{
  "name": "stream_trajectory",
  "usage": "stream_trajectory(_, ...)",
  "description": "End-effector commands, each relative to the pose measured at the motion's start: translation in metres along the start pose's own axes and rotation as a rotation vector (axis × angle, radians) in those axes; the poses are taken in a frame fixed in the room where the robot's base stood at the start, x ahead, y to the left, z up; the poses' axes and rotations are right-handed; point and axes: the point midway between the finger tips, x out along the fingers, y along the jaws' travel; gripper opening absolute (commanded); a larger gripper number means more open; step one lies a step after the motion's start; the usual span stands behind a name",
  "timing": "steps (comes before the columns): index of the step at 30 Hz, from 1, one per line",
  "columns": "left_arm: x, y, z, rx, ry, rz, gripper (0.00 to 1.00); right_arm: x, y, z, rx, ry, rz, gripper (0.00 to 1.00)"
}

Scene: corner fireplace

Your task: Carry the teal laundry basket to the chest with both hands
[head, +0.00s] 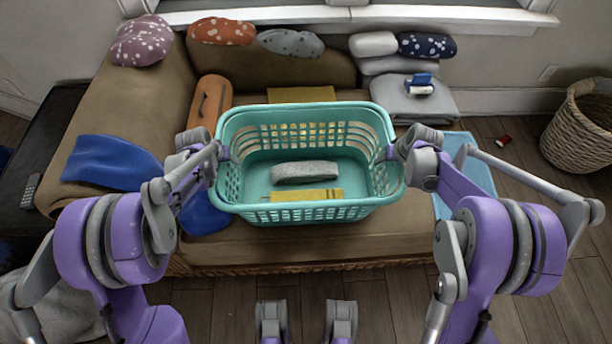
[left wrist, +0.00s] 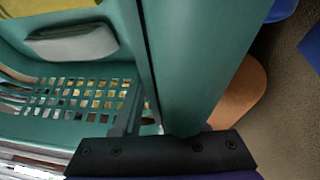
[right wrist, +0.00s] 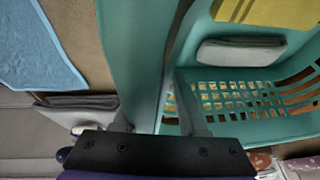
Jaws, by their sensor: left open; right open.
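The teal laundry basket (head: 290,211) is upright over the brown sofa seat; I cannot tell whether it rests on it. Inside are a grey folded cloth (head: 305,172) and a yellow cloth (head: 305,195). My left gripper (head: 224,154) is at the basket's left rim, and my right gripper (head: 388,153) is at its right rim. Both are open. In the left wrist view the basket rim (left wrist: 195,60) runs down to the jaws; in the right wrist view the rim (right wrist: 135,50) does too. Finger contact is hidden. No object is clearly identifiable as the chest.
Cushions, including an orange one (head: 221,31), line the sofa back. A blue cloth (head: 110,163) lies on its left arm. A dark surface with a remote (head: 32,189) is at far left. A wicker basket (head: 585,130) stands right on the wooden floor (head: 530,175), which has free room.

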Motion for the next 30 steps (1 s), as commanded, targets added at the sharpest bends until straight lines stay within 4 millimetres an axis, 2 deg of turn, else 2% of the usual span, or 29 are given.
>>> stream_trajectory(11,0.0066,0.0001,0.0000,0.000,0.000,0.000,0.41,0.0064,0.0000,0.0001,0.000,0.000,0.000,0.41)
stream_trajectory(12,0.0065,0.0002,0.0000,0.000,0.000,0.000,0.39,0.0064,0.0000,0.0001,0.000,0.000,0.000,0.39)
stream_trajectory(18,0.0064,0.0001,0.0000,0.000,0.000,0.000,0.03,0.0062,0.0000,0.0001,0.000,0.000,0.000,0.03)
stream_trajectory(19,0.0064,0.0001,0.0000,0.000,0.000,0.000,0.00,0.0062,0.0000,0.0001,0.000,0.000,0.000,0.00)
stream_trajectory(30,0.0063,0.0001,0.0000,0.000,0.000,0.000,0.00,0.0061,0.0000,0.0001,0.000,0.000,0.000,0.00)
